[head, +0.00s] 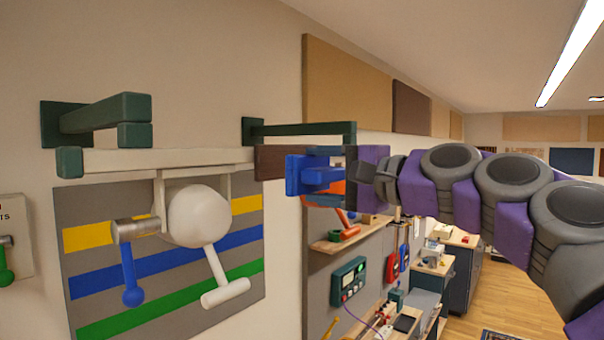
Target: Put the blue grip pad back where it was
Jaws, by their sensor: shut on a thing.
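The blue grip pad (300,175) is at the tip of my gripper (325,178) in the middle of the head view. My gripper reaches in from the right and is shut on the pad. The pad is beside the dark brown right end (270,162) of a pale horizontal bar (205,158). I cannot tell whether the pad touches the bar. The bar's left end has a green cap (70,162). Dark green wall brackets (105,112) stand above the bar at left and right. The far side of the pad is hidden.
Under my gripper are a small wooden shelf (335,246) and a green device (348,280). Wooden floor shows at lower right.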

